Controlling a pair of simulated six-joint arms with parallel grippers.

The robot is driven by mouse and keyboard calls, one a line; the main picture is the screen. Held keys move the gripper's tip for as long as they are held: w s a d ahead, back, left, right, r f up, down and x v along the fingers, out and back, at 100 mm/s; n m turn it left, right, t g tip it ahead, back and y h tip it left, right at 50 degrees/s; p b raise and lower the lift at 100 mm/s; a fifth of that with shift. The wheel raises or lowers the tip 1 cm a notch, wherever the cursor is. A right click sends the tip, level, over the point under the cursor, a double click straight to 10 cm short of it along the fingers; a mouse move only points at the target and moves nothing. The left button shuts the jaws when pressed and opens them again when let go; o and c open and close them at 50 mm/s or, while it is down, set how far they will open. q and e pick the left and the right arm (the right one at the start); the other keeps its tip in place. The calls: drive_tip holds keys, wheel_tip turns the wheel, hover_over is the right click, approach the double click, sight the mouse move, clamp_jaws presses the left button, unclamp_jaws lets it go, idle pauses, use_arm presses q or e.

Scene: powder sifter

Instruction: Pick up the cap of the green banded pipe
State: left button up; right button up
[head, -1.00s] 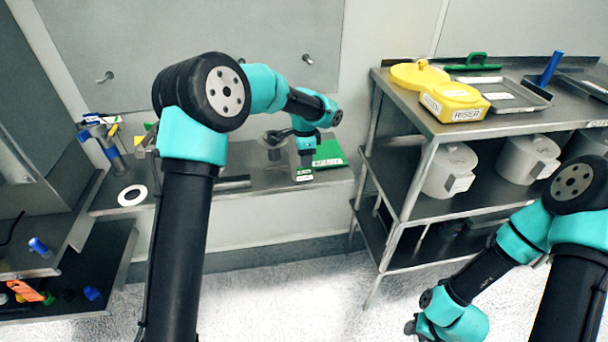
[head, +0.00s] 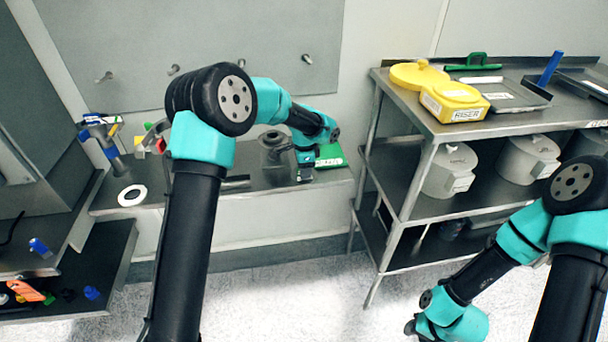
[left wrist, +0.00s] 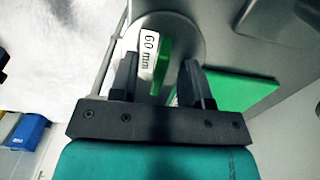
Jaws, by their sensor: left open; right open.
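My left gripper (head: 305,166) is at the front edge of the low steel bench, left of the green sheet (head: 329,154). In the left wrist view its two fingers (left wrist: 158,82) are open and spread. A grey round piece (left wrist: 185,24) with a white "60 mm" label and a green strip (left wrist: 165,62) shows beyond and between the fingers. I cannot tell whether the fingers touch it, or where cap and pipe meet. In the head view the gripper mostly covers this piece. My right gripper (head: 412,327) is low at the right, above the floor, mostly hidden by its wrist.
The low bench (head: 240,205) also holds a white ring (head: 132,195) and a grey flanged part (head: 273,150). Blue-handled tools (head: 102,140) stand at its left end. A steel rack with a yellow riser (head: 452,100) and grey pots (head: 450,172) stands right of the bench.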

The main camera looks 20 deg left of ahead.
use_arm(q)
drive_tip(key=shift+c, duration=0.2)
clamp_jaws()
drive_tip(key=shift+s+f, duration=0.1)
idle(0.4)
drive_tip(key=shift+r, duration=1.75)
drive_tip(key=s+d+r, duration=0.1)
drive_tip(key=s+d, duration=0.1)
drive_tip(key=s, duration=0.5)
drive_tip(key=s+d, duration=0.2)
drive_tip(key=s, duration=0.6)
drive_tip(key=shift+d+r, duration=0.2)
drive_tip(key=shift+r, duration=0.15)
